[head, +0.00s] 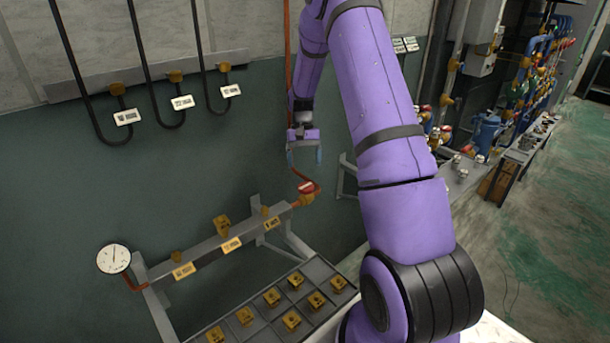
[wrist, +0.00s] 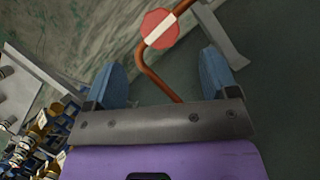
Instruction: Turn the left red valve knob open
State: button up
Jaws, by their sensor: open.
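A red valve knob (head: 308,187) sits at the right end of the brass-fitted pipe manifold (head: 205,247). In the wrist view the knob (wrist: 158,28) is octagonal with a white stripe and has a copper pipe curving beside it. My gripper (head: 305,157) points down above the knob, open and empty. In the wrist view, the knob shows beyond the blue fingertips (wrist: 162,62), roughly between their lines and apart from both.
A pressure gauge (head: 114,259) stands at the manifold's left end. A compartment tray (head: 318,268) with several brass fittings lies in front. Black hoses with white tags (head: 182,102) hang on the wall. A copper pipe (head: 286,60) runs down behind my gripper. Clear floor lies at right.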

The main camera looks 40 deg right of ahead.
jog(key=shift+v, duration=1.6)
jog(key=s+a+r+n+t+h, duration=0.1)
jog(key=s+a+r+n+t, duration=0.1)
jog(key=s+a+r, duration=0.6)
jog(key=s+a+r+n+t+h, duration=0.15)
jog(key=a+r, duration=0.45)
jog(key=r, duration=0.6)
jog(key=s+a+r+n+t, duration=0.1)
jog(key=s+a+r, duration=0.1)
jog(key=s, duration=0.5)
jog(key=s+a+r+n+t, duration=0.1)
jog(key=s+a+r+t, duration=0.1)
jog(key=s+a, duration=0.2)
jog(key=s+a+r+n+t, duration=0.1)
jog(key=s+a, duration=0.3)
jog(key=s, duration=0.6)
jog(key=shift+r+t, duration=0.4)
jog(key=shift+t, duration=0.25)
jog(key=shift+s, duration=0.15)
